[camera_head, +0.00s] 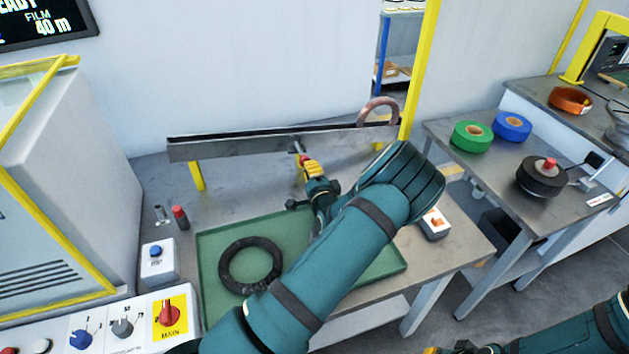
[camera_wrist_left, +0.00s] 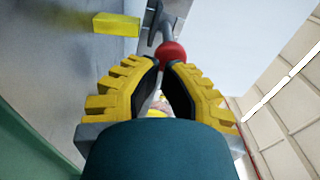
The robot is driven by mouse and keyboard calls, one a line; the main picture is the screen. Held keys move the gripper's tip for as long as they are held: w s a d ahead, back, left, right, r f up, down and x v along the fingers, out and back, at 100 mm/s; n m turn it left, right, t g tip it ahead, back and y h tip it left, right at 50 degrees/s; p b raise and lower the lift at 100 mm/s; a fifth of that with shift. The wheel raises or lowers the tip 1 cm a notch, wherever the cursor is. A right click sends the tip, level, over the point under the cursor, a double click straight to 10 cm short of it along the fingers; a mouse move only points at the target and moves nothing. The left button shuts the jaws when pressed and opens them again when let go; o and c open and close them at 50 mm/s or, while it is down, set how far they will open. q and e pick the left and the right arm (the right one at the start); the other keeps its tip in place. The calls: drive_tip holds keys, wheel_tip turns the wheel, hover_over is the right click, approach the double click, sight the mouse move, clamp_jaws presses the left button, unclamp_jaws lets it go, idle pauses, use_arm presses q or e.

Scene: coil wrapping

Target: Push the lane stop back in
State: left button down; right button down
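The lane stop shows as a grey rod with a red knob (camera_head: 305,158) at the front of the metal lane (camera_head: 235,147). In the left wrist view its red knob (camera_wrist_left: 172,54) sits at my fingertips, with the grey rod running on past it. My left gripper (camera_head: 306,162) has its yellow fingers drawn close together, with the knob between their tips. The fingers hide part of the knob. A copper-coloured coil (camera_head: 378,111) stands upright at the right end of the lane. My right gripper (camera_head: 440,350) barely shows at the bottom edge.
A green tray (camera_head: 212,290) with a black ring (camera_head: 232,279) lies below my left arm. A red-capped item (camera_head: 180,216) and a blue-button box (camera_head: 159,261) stand left. A switch box (camera_head: 434,223) is at right. Film rolls lie on the right-hand table (camera_head: 490,178).

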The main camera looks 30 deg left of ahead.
sight(305, 159)
use_arm(q)
drive_tip(key=shift+w+a, duration=0.2)
drive_tip(key=shift+a, duration=0.1)
